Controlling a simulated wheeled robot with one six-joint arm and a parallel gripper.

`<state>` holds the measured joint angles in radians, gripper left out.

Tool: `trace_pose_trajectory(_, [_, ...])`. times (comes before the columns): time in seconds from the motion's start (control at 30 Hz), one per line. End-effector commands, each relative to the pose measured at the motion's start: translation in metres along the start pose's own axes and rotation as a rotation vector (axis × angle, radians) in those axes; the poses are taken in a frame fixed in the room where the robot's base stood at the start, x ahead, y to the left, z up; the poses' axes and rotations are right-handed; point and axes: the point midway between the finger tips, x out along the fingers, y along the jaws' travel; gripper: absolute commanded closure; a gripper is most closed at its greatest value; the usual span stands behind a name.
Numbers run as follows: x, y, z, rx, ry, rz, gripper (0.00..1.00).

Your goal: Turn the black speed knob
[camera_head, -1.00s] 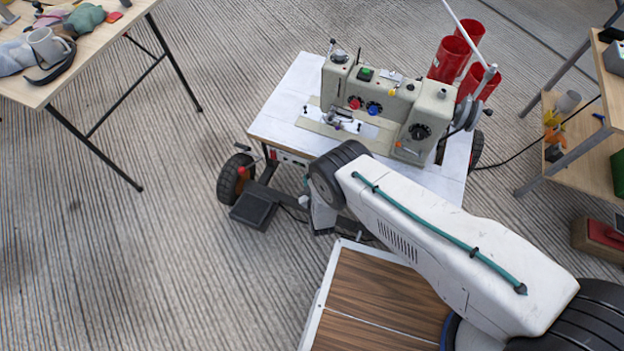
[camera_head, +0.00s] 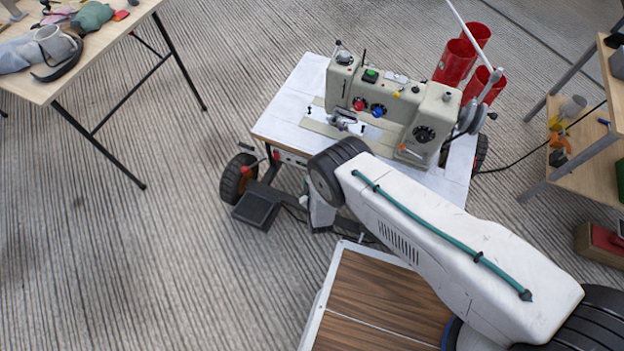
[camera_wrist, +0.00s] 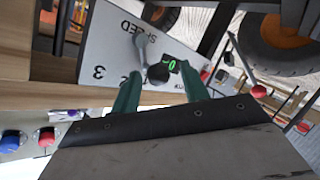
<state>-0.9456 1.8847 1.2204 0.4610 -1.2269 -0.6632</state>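In the wrist view a grey-white panel (camera_wrist: 107,55) carries the word SPEED and the number 3. The black speed knob (camera_wrist: 158,73) sits on it beside a green-lit 0. My gripper (camera_wrist: 158,80) has two dark green fingers, apart and with nothing between them that I can see held. The knob appears between the fingertips; whether they touch it I cannot tell. In the head view the sewing machine (camera_head: 428,105) stands on a white wheeled table (camera_head: 285,125). My arm hides my gripper and the speed knob there.
A grey lever (camera_wrist: 128,38) stands out close to the knob in the wrist view. A black pedal (camera_head: 256,208) lies below the table, near a wheel (camera_head: 236,178). A cluttered table (camera_head: 140,8) is at upper left. Open floor (camera_head: 150,260) lies to the left.

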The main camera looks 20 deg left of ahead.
Motion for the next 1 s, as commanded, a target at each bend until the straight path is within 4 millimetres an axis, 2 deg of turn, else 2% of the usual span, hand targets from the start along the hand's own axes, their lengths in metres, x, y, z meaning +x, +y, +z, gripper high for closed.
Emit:
trace_pose_trajectory(0.27, [-0.006, 0.000, 0.000, 0.000, 0.000, 0.000, 0.55])
trace_pose_trajectory(0.6, [-0.061, -0.001, 0.000, -0.002, -0.001, -0.003, 0.55])
trace_pose_trajectory(0.7, [-0.072, -0.001, 0.000, -0.001, 0.000, -0.002, 0.55])
trace_pose_trajectory(1.0, [-0.078, 0.000, 0.000, 0.000, 0.000, 0.000, 0.55])
